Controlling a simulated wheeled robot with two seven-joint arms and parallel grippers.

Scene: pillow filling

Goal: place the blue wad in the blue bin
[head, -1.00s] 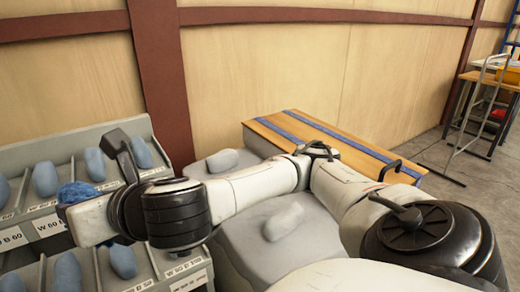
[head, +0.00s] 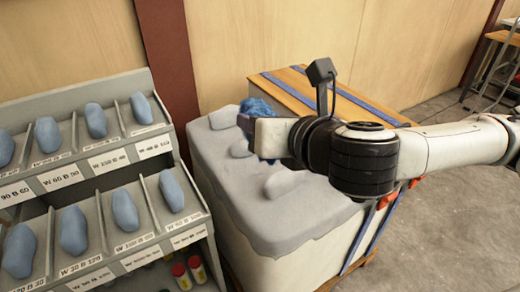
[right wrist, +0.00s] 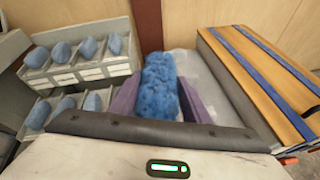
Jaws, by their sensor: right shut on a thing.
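The blue wad (head: 257,106), a fuzzy bright blue clump, is in the jaws of my right gripper (head: 246,121), above the grey-topped box in the head view. In the right wrist view the wad (right wrist: 160,84) stands out between the two purple fingers of the right gripper (right wrist: 160,100), which is shut on it. No plainly blue bin shows in either view. My left gripper is not in view.
A grey rack (head: 98,154) with labelled slots holds several smooth blue-grey pieces at left. A pale box (head: 285,258) with a lumpy grey top stands in the middle. A wooden surface with blue straps (head: 296,97) lies behind it. Open floor (head: 455,240) is at right.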

